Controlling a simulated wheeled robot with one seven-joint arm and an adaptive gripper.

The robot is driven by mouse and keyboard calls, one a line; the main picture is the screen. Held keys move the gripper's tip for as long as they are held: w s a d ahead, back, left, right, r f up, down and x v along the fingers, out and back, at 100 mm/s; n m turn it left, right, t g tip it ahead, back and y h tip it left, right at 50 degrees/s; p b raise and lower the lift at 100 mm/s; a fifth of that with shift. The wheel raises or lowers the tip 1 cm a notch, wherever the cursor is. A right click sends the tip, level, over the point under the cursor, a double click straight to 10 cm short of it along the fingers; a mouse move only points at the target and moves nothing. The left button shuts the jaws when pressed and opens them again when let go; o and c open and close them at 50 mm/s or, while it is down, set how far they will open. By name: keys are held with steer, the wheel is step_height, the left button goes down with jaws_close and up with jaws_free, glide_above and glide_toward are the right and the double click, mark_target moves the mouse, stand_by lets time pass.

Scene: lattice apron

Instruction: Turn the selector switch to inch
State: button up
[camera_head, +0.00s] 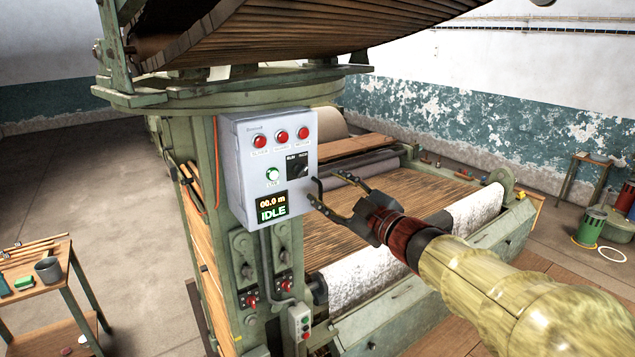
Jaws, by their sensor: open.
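The selector switch (297,165) is a dark square plate with a knob, on the right side of a grey control box (235,155). Small labels sit above the knob, but the pointer's exact setting is too small to tell. The display (272,206) below reads "00.0 m" and "IDLE". My gripper (325,191) is open and empty, just right of the box and slightly lower than the switch. Its two fingers point left toward the box. I cannot tell whether a fingertip touches the box's right edge.
The box carries red lamps (282,136) and a lit green-white button (272,174). A large roller machine (420,195) lies behind my gripper. A side table (40,252) stands left.

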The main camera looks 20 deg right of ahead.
steer(key=shift+v, duration=1.5)
steer(key=s+d+f+m+g+h, duration=0.1)
steer(key=d+f+m+g+h, duration=0.2)
steer(key=d+f+m+h, duration=0.75)
steer(key=s+d+f+g+b, duration=0.3)
steer(key=s+d+f+b, duration=0.15)
steer(key=s+f, duration=0.25)
steer(key=s+a+f+g+y+b, duration=0.1)
steer(key=s+a+f+g+b, duration=0.1)
steer(key=s+a+f+b, duration=0.4)
steer(key=s+a+f+m+g+y+b, duration=0.1)
steer(key=s+a+f+b, duration=0.5)
steer(key=f, duration=0.8)
steer(key=s+a+f+m+g+y+b, duration=0.1)
steer(key=s+a+f+g+y+b, duration=0.1)
steer(key=s+a+f+b, duration=0.5)
step_height(320, 180, down, 4)
steer(key=s+y+b, duration=0.1)
steer(key=s+b, duration=0.1)
steer(key=b, duration=0.2)
steer(key=shift+g, duration=0.3)
